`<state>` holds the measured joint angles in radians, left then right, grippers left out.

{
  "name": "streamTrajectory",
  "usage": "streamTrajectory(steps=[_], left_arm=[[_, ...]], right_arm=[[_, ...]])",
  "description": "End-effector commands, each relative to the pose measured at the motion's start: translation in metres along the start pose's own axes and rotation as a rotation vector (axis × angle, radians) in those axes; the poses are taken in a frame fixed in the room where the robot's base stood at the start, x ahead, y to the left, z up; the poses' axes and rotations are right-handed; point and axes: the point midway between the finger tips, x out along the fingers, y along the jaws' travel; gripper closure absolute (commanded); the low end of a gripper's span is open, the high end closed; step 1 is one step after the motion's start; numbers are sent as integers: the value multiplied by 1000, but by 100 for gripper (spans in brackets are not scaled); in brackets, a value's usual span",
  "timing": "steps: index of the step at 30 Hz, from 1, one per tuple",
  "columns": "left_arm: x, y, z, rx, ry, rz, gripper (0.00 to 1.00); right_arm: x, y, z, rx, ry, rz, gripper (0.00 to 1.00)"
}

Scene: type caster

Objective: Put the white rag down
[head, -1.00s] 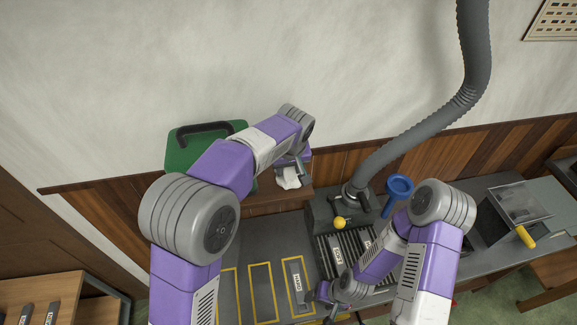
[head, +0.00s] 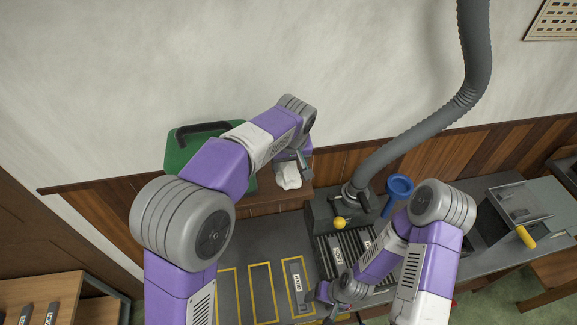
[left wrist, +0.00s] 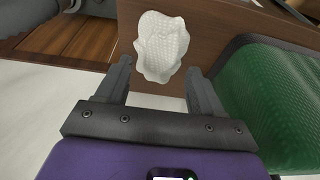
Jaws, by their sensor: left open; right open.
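The white rag (head: 289,176) lies crumpled on the brown wooden ledge (head: 262,198) at the back, right of the green bin. In the left wrist view the rag (left wrist: 161,46) is just beyond my open fingertips, with a gap between it and the fingers. My left gripper (head: 303,168) is open and empty beside the rag in the head view; its spread fingers show clearly in the left wrist view (left wrist: 160,74). My right gripper (head: 320,294) is low over the front of the bench; its fingers are small and partly hidden by its arm.
The green bin (head: 180,156) with a dark handle stands left of the rag. A grey machine with a yellow knob (head: 340,223), a blue funnel (head: 399,186) and a thick grey hose (head: 420,128) stand to the right. Yellow-outlined slots (head: 261,290) mark the bench.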

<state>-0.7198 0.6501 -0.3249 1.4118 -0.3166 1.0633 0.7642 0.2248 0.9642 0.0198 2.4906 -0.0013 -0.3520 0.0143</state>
Motion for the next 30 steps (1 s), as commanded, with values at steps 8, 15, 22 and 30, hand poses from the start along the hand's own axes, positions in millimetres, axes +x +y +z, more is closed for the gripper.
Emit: streamTrajectory(steps=[8,15,22,30], left_arm=[[-62,1,0,1,4,4,33],[-89,0,0,1,1,1,33],[-92,0,0,1,0,0,33],[-92,0,0,1,0,0,33]], right_arm=[[0,0,0,0,0,0,32],[-1,0,0,0,0,0,32],[-1,0,0,0,0,0,32],[-1,0,0,0,0,0,32]])
